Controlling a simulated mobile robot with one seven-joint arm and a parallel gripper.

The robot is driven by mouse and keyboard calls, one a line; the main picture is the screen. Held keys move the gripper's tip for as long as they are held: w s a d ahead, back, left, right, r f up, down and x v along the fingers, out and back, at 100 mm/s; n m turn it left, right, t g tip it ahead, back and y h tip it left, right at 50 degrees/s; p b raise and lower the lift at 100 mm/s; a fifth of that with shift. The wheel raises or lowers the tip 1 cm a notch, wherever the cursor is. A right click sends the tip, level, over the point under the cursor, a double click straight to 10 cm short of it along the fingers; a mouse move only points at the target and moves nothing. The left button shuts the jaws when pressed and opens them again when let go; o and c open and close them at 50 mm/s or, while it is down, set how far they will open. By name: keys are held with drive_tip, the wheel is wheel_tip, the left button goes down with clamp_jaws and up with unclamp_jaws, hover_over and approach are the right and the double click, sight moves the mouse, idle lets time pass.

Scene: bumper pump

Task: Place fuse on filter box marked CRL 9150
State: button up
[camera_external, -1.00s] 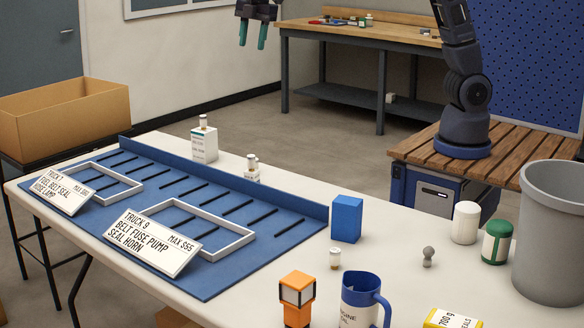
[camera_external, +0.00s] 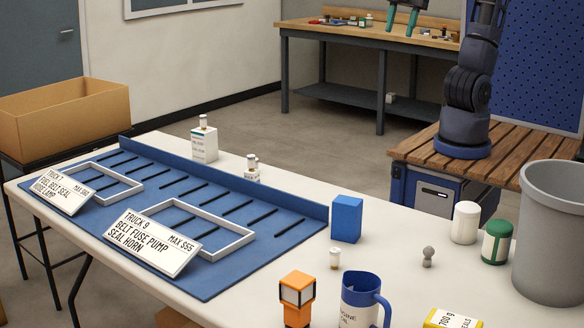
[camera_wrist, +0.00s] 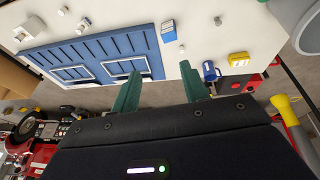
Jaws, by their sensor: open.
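A similar small cylinder (camera_external: 335,258), which looks like a fuse, stands alone in front of the blue box. The box markings are too small to read. My gripper (camera_external: 401,18) is open and empty, high at the top edge, far from these things. Its two green fingers show apart in the wrist view (camera_wrist: 161,70).
The blue board (camera_external: 270,218) holds two white frames with signs.

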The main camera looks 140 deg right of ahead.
drive_tip(key=s+a+f+t+y, duration=0.1)
drive_tip(key=s+a+f, duration=0.4)
drive_tip(key=s, duration=0.7)
drive_tip(key=a, duration=0.2)
drive_tip(key=shift+a+f+m, duration=0.2)
drive_tip(key=shift+a+m, duration=0.1)
drive_tip(key=shift+a, duration=0.05)
